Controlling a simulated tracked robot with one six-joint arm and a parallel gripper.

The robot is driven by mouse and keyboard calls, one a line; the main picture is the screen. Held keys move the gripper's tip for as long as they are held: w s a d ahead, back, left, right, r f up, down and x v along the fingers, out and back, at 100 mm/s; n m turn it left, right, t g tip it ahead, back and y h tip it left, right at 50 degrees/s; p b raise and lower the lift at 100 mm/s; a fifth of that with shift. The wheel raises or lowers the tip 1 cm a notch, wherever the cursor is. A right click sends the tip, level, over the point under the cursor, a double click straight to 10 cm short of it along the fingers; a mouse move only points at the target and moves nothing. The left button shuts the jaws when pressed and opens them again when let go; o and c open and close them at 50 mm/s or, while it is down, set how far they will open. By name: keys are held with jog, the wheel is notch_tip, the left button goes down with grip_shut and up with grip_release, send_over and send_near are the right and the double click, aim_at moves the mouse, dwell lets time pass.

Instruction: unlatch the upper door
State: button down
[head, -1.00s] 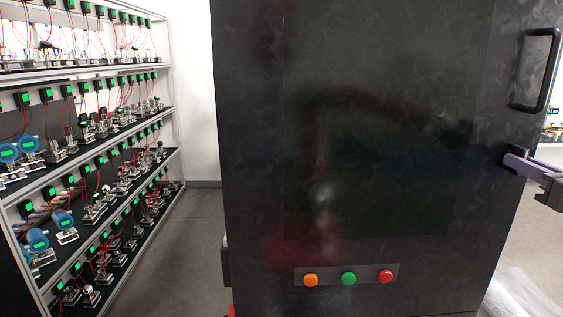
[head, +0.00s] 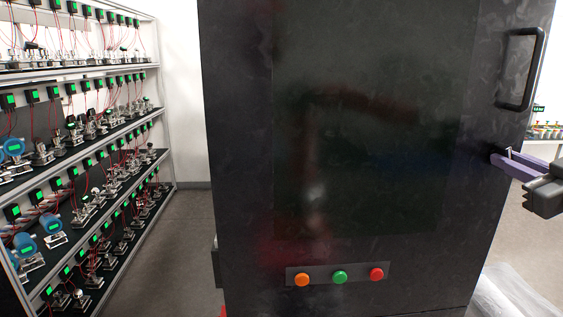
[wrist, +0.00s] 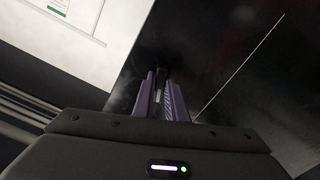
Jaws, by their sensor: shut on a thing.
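The upper door is the large black panel (head: 370,130) of the cabinet, with a darker window area in it and a black bar handle (head: 522,70) near its right edge. My gripper (head: 498,160) reaches in from the right with its purple fingers at the door's right edge, below the handle. A small light pin-like piece (head: 509,152) shows by the fingers. In the wrist view my gripper (wrist: 160,95) is closed around a small dark latch (wrist: 160,77) between the two purple fingers. Most of the latch is hidden by the fingers.
A button strip (head: 365,285) with orange, green and red buttons sits low on the cabinet front. Tall shelves (head: 90,150) of wired devices stand at the left, with bare floor (head: 185,240) between. Clear plastic sheeting (head: 505,292) lies on the floor at lower right.

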jog(key=shift+n, duration=1.2)
jog(key=shift+a+n, duration=0.1)
jog(key=shift+n, duration=1.7)
jog(key=c, duration=1.2)
grip_release()
jog(key=shift+o, duration=0.2)
jog(key=s, duration=0.6)
